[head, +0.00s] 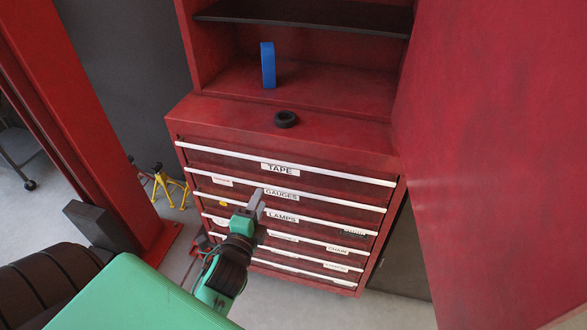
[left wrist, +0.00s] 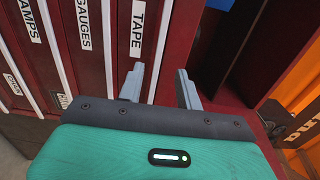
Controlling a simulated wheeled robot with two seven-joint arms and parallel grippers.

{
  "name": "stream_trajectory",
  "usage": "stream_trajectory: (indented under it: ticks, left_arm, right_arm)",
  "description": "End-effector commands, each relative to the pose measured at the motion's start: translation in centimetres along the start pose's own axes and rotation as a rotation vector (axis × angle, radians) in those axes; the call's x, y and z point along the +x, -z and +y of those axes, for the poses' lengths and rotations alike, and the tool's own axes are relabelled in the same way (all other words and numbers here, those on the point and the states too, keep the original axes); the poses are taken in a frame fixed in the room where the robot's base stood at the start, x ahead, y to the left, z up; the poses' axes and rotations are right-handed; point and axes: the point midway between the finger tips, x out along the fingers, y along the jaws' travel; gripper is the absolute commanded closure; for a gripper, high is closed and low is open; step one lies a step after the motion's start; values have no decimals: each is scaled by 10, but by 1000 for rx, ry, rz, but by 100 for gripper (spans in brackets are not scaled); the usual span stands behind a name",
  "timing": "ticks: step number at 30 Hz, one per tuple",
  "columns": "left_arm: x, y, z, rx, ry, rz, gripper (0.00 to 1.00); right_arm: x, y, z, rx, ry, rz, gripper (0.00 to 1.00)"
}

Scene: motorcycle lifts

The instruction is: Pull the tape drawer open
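The tape drawer (head: 225,163) is the top drawer of a red cabinet, with a white handle strip (head: 330,172) along its upper edge and a TAPE label (head: 280,169). It looks shut, flush with the drawers below. My left gripper (head: 260,195) is in front of the gauges and lamps drawers in the head view. In the left wrist view its fingers (left wrist: 160,73) are open and empty, and the tape drawer's strip (left wrist: 163,30) appears between them. I cannot tell whether they touch it. My right gripper is not in view.
A black ring (head: 286,118) lies on the cabinet ledge, and a blue object (head: 268,65) stands on the shelf behind. A red panel (head: 490,140) rises close on the right, a red post (head: 85,120) on the left. Yellow stands (head: 163,184) are on the floor.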

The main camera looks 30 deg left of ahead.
Motion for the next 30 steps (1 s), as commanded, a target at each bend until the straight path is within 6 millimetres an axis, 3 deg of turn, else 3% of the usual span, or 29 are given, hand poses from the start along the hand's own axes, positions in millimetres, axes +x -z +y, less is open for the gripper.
stream_trajectory:
  ticks: [7, 24, 30]
  left_arm:
    - [22, 0, -5, 5, 7, -1, 65]
    - [118, 0, -4, 1, 4, 0, 65]
    - [134, 0, -3, 2, 3, 0, 65]
  right_arm:
    - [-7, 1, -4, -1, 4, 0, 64]
    - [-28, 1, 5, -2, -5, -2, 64]
    - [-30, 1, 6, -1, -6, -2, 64]
